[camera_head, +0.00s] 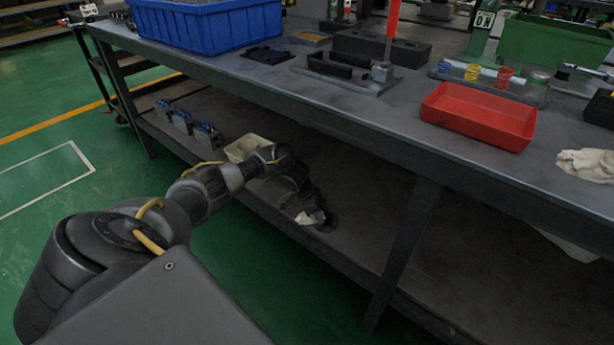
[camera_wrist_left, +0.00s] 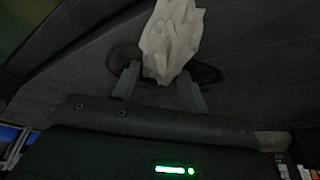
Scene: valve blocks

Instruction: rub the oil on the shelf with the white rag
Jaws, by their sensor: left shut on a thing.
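My left arm reaches over the lower shelf (camera_head: 450,265) under the workbench. My left gripper (camera_head: 308,208) points down and is shut on a crumpled white rag (camera_head: 312,217). In the left wrist view the rag (camera_wrist_left: 170,38) sits between the two fingers (camera_wrist_left: 159,80) and sticks out past them. A dark oil patch (camera_head: 329,223) lies on the shelf at the rag. It shows on both sides of the rag in the left wrist view (camera_wrist_left: 207,73); the rag and fingers hide its middle. Whether the rag presses on the shelf is hard to tell. My right gripper is out of view.
The bench top (camera_head: 385,118) and its front edge are above the shelf. A blue bin (camera_head: 205,28), red tray (camera_head: 478,115) and crumpled cloth (camera_head: 588,165) are on top. The right shelf is mostly clear.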

